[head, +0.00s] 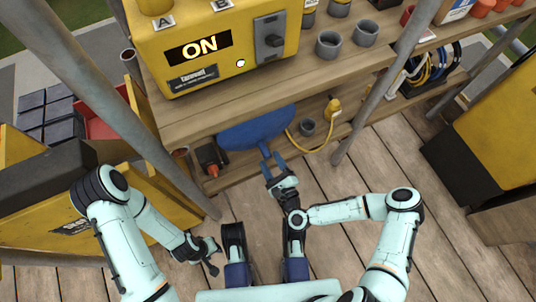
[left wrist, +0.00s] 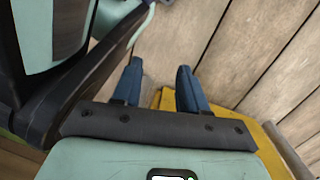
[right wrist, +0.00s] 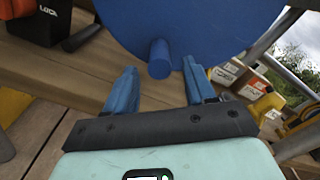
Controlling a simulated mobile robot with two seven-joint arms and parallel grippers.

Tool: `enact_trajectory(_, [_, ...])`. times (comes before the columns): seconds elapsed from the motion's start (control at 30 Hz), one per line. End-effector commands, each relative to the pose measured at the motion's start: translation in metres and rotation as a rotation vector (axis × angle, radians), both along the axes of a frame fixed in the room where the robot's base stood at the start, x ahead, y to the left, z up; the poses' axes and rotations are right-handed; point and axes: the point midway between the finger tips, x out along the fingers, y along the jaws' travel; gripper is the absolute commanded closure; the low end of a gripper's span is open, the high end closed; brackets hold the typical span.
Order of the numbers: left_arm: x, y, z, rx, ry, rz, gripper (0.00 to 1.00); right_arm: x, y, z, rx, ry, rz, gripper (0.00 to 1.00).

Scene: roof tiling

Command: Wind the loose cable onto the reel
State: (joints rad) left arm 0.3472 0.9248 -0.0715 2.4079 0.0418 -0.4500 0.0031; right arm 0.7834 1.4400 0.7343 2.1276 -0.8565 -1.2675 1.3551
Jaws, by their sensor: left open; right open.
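The reel (head: 255,130) is a blue disc on the lower shelf, and it also fills the top of the right wrist view (right wrist: 205,25). A short blue handle (right wrist: 159,60) sticks out from its face. The yellow cable (head: 318,148) runs from the reel's right side in a sagging curve to a yellow plug (head: 333,108). My right gripper (head: 272,160) is open in front of the reel, with the handle between the lines of its fingers. I cannot tell whether they touch it. My left gripper (head: 212,258) is open and empty, low over the deck.
A yellow power box (head: 205,75) reading ON stands on the upper shelf. A black-and-red box (head: 211,158) sits left of the reel and a grey cup (head: 308,127) right of it. Grey scaffold poles (head: 375,95) flank the shelf. The plank floor (head: 440,235) at right is clear.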

Motion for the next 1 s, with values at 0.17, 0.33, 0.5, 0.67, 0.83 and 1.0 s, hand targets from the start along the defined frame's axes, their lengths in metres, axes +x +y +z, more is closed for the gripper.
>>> enact_trajectory(0.17, [0.019, -0.002, 0.013, 0.003, -0.063, -0.007, 0.57, -0.041, -0.016, 0.001, 0.000, 0.006, -0.002, 0.45])
enact_trajectory(0.33, [0.032, -0.004, 0.022, 0.006, -0.105, -0.010, 0.57, -0.072, -0.026, 0.001, 0.001, 0.004, -0.002, 0.45])
enact_trajectory(0.5, [0.037, -0.005, 0.025, 0.007, -0.125, -0.011, 0.57, -0.090, -0.033, 0.000, -0.001, 0.002, 0.000, 0.45])
enact_trajectory(0.67, [0.039, -0.005, 0.026, 0.007, -0.130, -0.012, 0.57, -0.095, -0.034, 0.000, 0.000, 0.000, 0.000, 0.45])
enact_trajectory(0.83, [0.039, -0.005, 0.026, 0.008, -0.130, -0.012, 0.57, -0.094, -0.034, 0.000, 0.000, 0.001, 0.001, 0.45])
enact_trajectory(1.0, [0.039, -0.005, 0.026, 0.007, -0.129, -0.011, 0.57, -0.094, -0.034, 0.000, 0.000, 0.001, 0.001, 0.45])
